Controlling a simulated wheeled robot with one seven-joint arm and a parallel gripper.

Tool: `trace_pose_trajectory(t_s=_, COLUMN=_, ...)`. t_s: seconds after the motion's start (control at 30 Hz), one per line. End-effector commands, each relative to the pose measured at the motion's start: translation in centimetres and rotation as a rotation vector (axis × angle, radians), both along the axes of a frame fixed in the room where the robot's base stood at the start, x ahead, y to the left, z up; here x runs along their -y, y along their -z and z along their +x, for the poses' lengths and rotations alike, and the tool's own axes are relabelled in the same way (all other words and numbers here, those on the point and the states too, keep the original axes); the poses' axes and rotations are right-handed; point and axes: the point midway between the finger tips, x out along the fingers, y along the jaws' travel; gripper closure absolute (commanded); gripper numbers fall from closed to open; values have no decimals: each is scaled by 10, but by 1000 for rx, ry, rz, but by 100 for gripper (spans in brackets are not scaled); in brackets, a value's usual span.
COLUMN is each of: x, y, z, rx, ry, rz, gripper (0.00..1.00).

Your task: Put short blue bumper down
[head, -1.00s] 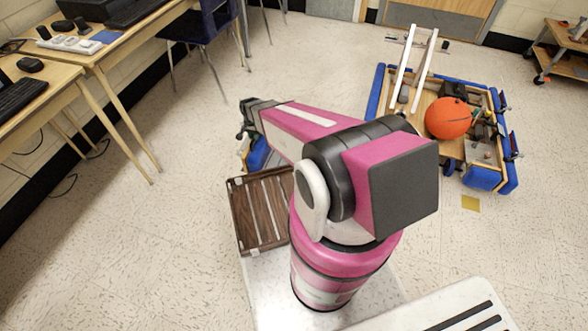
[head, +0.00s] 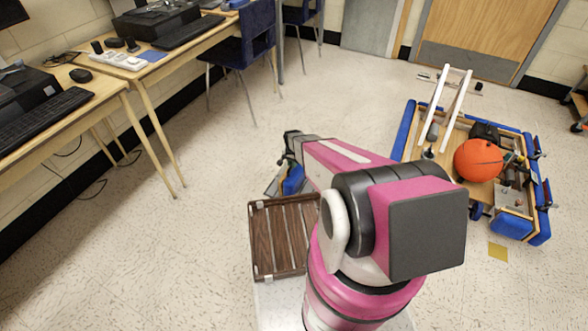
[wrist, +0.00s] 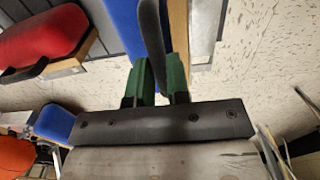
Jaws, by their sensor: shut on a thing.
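My gripper (wrist: 160,80) is shut on the short blue bumper (wrist: 122,22), with the green finger pads around a dark part of it. In the wrist view the bumper's blue padding and a wood strip run up past the fingers. In the head view a small blue part of the bumper (head: 293,181) shows below my gripper (head: 292,142), left of my arm. It appears held above the floor beyond the brown slatted tray. The rest of the bumper is hidden by my arm.
The brown slatted tray (head: 262,240) looks empty where visible. Right, a wooden robot with blue bumpers (head: 405,130) carries an orange ball (head: 478,160). Desks (head: 150,100) and a blue chair (head: 240,55) stand left. In the wrist view, a red bumper (wrist: 45,38) lies at left.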

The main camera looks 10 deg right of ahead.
Motion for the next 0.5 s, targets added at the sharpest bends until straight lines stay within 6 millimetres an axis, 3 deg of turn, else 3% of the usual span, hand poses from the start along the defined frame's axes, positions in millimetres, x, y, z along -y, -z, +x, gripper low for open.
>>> trace_pose_trajectory(t_s=0.27, x=8, y=10, z=8, rx=0, ry=-1, rz=0, gripper=100)
trace_pose_trajectory(t_s=0.5, x=8, y=38, z=9, rx=-1, ry=-1, rz=0, gripper=100)
